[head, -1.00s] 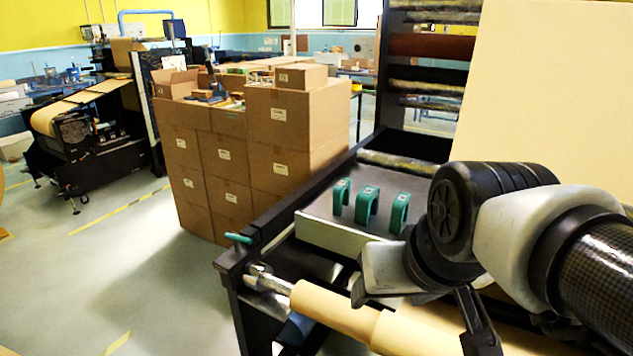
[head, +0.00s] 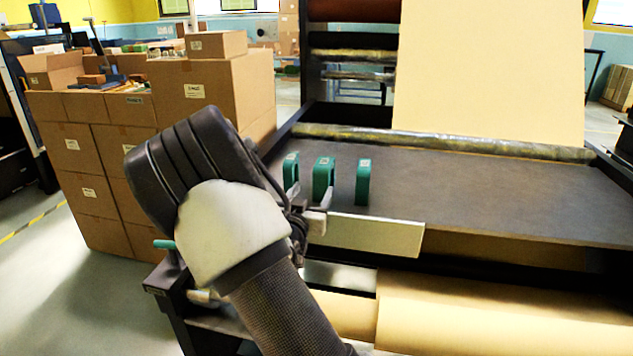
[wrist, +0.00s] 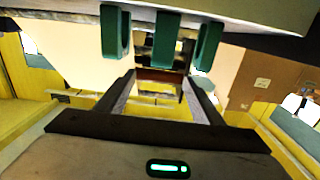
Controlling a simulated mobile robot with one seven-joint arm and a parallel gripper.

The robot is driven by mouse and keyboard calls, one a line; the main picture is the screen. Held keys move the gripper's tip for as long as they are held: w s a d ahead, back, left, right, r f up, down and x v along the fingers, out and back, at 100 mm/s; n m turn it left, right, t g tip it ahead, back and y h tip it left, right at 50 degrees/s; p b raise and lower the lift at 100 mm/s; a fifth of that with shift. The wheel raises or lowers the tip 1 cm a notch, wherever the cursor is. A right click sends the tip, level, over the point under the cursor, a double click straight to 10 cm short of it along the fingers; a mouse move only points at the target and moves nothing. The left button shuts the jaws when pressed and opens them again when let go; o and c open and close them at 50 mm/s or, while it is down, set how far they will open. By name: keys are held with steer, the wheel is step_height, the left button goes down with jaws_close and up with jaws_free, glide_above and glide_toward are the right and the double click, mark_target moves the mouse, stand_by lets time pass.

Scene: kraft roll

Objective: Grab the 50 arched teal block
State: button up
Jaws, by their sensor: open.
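Three teal arched blocks stand upright in a row near the front left of the dark table top: a left one (head: 291,170), a middle one (head: 322,176) and a right one (head: 363,184). Each has a small white label, too small to read, so I cannot tell which is the 50. My gripper (head: 311,195) is open and empty, just in front of the left and middle blocks. In the wrist view my gripper (wrist: 157,92) has its fingers spread, with the three blocks along the top; the middle block (wrist: 160,42) lies roughly between the finger lines.
The dark table top (head: 480,195) is bare to the right of the blocks. A pale front plate (head: 375,235) and a kraft paper roll (head: 480,310) lie below its front. Stacked cardboard boxes (head: 95,190) stand at the left. A large tan sheet (head: 490,75) rises behind.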

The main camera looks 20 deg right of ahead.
mark_target(322, 173)
steer(key=x, duration=1.1)
steer(key=shift+w+d, duration=0.2)
steer(key=shift+w, duration=0.1)
steer(key=shift+x, duration=2.85)
steer(key=shift+w+a, duration=0.1)
steer(key=shift+a, duration=0.1)
steer(key=c, duration=1.3)
